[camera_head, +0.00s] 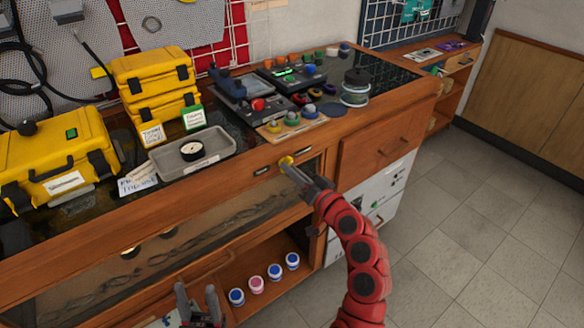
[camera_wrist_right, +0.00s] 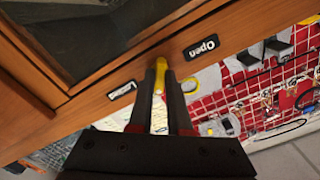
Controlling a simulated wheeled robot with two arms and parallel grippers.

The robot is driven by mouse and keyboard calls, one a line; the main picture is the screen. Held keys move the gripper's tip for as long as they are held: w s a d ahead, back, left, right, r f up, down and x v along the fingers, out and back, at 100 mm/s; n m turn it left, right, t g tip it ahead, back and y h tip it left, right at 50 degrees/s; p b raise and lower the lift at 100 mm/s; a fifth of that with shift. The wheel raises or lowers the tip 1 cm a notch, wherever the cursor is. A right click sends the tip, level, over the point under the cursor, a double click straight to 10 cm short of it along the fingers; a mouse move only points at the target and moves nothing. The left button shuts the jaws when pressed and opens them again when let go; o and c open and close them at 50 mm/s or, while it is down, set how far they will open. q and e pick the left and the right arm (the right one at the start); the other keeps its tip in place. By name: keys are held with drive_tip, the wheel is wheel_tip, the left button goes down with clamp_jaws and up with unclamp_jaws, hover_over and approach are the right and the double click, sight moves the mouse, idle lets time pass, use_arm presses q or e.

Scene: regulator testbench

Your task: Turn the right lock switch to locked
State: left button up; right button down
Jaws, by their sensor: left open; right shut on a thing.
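The yellow lock switch (camera_head: 286,162) sits on the wooden front edge of the bench. My right gripper (camera_head: 290,167) reaches it from the front and is shut on it. In the right wrist view, the yellow switch (camera_wrist_right: 160,72) shows between the two dark fingers (camera_wrist_right: 160,98). A black "Open" label (camera_wrist_right: 202,47) lies to its right in that view and a smaller dark label (camera_wrist_right: 122,90), apparently "Locked", to its left. The fingers hide part of the switch, so its exact angle is hard to tell. My left gripper (camera_head: 200,302) is open and empty at the bottom, before the lower shelf.
A grey tray (camera_head: 215,161) with a black round part, yellow cases (camera_head: 62,165) and testbench devices (camera_head: 260,105) stand on the bench top. Several small jars (camera_head: 256,284) stand on the lower shelf. The tiled floor (camera_head: 480,210) at right is clear.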

drive_tip(key=shift+m+p, duration=0.3)
drive_tip(key=shift+m, duration=0.6)
drive_tip(key=shift+f, duration=0.1)
drive_tip(key=c, duration=0.9)
unclamp_jaws()
drive_tip(key=shift+o, duration=0.2)
drive_tip(key=v, duration=1.7)
drive_tip(key=shift+s, duration=0.15)
